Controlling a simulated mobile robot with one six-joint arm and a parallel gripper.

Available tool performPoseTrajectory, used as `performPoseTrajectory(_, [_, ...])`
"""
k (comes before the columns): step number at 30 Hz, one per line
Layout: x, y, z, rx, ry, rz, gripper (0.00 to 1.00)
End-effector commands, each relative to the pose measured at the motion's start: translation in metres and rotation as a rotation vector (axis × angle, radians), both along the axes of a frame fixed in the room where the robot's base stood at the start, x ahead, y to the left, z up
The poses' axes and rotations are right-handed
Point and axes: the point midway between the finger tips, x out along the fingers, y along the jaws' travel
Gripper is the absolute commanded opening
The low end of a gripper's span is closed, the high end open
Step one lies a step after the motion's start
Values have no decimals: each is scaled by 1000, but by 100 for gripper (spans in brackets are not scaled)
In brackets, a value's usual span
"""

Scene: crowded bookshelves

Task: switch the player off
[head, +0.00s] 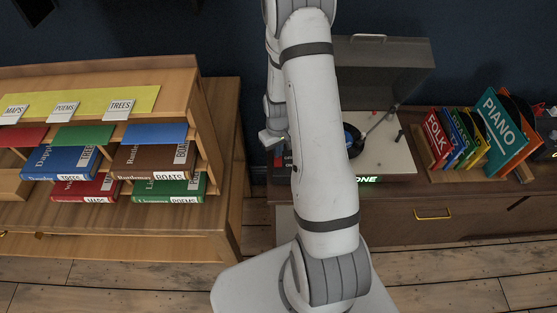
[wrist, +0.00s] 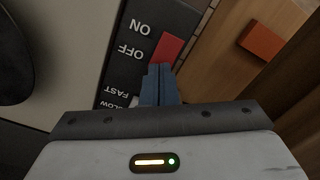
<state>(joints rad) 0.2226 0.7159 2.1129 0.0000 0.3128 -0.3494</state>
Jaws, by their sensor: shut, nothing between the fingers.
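The record player (head: 392,158) stands on the cabinet at the back, its grey lid (head: 385,70) raised. My arm covers its left part, and a dark record (head: 354,143) shows partly beside the arm. In the wrist view a black control panel (wrist: 120,75) carries the labels ON, OFF, FAST and SLOW. A red switch (wrist: 172,47) lies beside ON and OFF. My gripper (wrist: 160,68) is shut and empty, its blue fingertips at the OFF end of the red switch. I cannot tell whether they touch it. The speed control is mostly hidden behind the fingers.
A bookshelf (head: 215,110) is at left. An orange block (wrist: 261,41) sits on wood near the panel.

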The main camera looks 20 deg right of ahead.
Motion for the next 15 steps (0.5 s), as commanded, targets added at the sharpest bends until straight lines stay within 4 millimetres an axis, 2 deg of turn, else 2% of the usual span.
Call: performPoseTrajectory(15, [0, 0, -9, 0, 0, 0, 0])
